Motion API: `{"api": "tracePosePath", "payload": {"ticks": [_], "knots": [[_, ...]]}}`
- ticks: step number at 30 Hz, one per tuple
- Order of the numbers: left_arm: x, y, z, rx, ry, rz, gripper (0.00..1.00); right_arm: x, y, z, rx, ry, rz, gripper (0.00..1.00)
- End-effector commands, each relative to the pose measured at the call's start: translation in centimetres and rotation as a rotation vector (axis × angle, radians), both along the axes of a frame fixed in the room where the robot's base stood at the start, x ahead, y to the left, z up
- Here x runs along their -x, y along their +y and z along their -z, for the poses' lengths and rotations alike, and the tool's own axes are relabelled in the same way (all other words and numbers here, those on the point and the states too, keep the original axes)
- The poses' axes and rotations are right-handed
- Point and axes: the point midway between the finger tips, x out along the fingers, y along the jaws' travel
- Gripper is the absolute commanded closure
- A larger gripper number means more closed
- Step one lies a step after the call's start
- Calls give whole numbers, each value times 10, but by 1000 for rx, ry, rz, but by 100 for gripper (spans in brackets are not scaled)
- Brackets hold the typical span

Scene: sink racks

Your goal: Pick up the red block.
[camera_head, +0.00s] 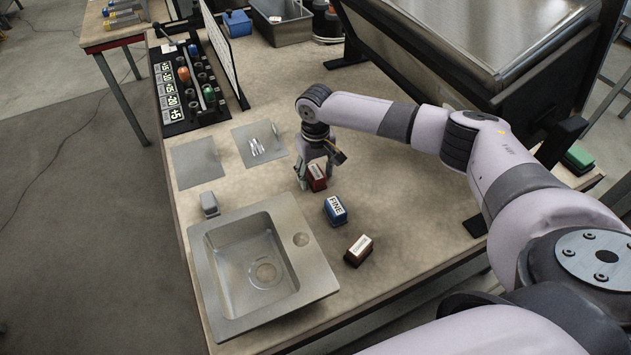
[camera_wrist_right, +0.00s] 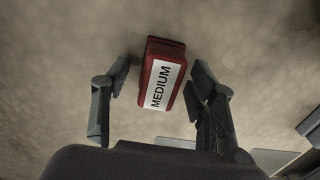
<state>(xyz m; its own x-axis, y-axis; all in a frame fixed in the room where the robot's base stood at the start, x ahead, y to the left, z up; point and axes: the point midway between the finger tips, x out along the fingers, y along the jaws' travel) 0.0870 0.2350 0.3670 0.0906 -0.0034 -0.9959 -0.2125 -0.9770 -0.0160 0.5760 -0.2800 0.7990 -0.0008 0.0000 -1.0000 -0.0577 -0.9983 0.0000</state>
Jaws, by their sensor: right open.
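The red block (camera_wrist_right: 160,78) has a white label reading MEDIUM and rests on the table. In the head view the red block (camera_head: 317,178) shows below my right gripper (camera_head: 313,178), partly hidden by its fingers. In the wrist view my right gripper (camera_wrist_right: 160,88) is open, with one finger on each side of the block and a visible gap on both sides. The block does not look held. My left gripper is not in view.
A blue block (camera_head: 335,210) labelled FINE and a brown block (camera_head: 358,250) stand nearby, toward the front. A sink (camera_head: 215,268) is at the front left. Flat grey plates (camera_head: 197,162) lie behind it. The table right of the blocks is clear.

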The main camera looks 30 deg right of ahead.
Motion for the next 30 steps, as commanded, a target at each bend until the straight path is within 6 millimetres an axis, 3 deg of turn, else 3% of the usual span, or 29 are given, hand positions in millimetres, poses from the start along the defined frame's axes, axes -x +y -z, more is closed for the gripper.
{"api": "tracePosePath", "payload": {"ticks": [4, 27, 30], "knots": [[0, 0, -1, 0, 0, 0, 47, 0, 0, -1, 0, 0, 0, 47], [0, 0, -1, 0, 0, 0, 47, 0, 0, -1, 0, 0, -1, 99], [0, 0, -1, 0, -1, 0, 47, 0, 0, -1, 0, 0, -1, 100]]}}
